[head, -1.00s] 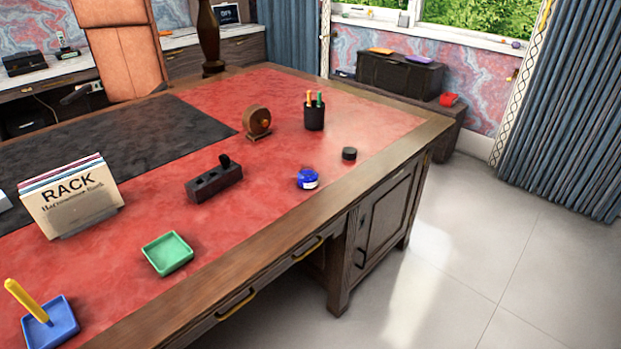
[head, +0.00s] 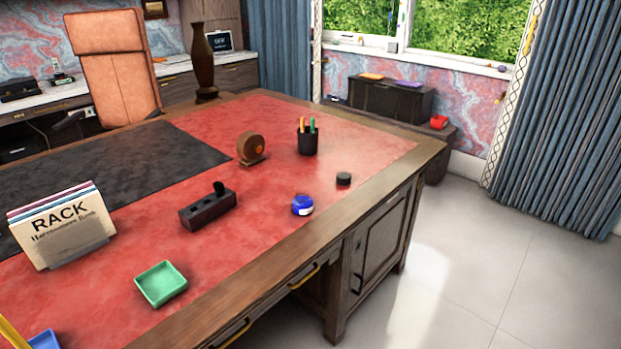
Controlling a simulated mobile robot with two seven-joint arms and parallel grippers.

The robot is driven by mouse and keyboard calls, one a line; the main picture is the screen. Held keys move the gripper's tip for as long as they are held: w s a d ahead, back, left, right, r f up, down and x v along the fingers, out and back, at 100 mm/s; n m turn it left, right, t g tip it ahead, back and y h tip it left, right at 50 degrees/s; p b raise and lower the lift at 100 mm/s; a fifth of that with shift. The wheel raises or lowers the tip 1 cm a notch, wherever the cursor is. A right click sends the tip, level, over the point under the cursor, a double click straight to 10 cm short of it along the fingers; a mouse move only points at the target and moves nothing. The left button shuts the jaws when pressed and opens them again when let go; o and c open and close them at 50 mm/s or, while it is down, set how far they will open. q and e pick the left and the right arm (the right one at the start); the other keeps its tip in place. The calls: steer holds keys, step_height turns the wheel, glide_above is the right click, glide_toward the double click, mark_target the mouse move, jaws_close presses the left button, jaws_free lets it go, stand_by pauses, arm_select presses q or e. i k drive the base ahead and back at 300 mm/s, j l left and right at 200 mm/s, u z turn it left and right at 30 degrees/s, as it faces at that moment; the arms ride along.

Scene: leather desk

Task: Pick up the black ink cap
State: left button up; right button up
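A small round black cap (head: 344,179), which looks like the black ink cap, lies on the red leather desk top (head: 250,225) near the desk's right edge in the head view. It is to the upper right of a small blue ink bottle (head: 302,205) with a pale label and stands apart from it. Neither of my grippers shows in the head view, so I cannot see their state.
A black pen cup (head: 307,142), a brown round tape dispenser (head: 251,149), a dark block holder (head: 208,210), a green tray (head: 161,284) and a paper rack (head: 62,228) stand on the desk. Open floor (head: 470,260) lies to the right of the desk.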

mark_target(343, 179)
steer(key=i+l+u, duration=0.15)
steer(key=u, duration=0.25)
steer(key=l+u, duration=0.4)
steer(key=i+l+u, duration=0.2)
steer(key=l, duration=0.15)
steer(key=l+u, duration=0.15)
steer(key=l, duration=0.25)
steer(key=l+u, duration=0.3)
steer(key=l, duration=2.1)
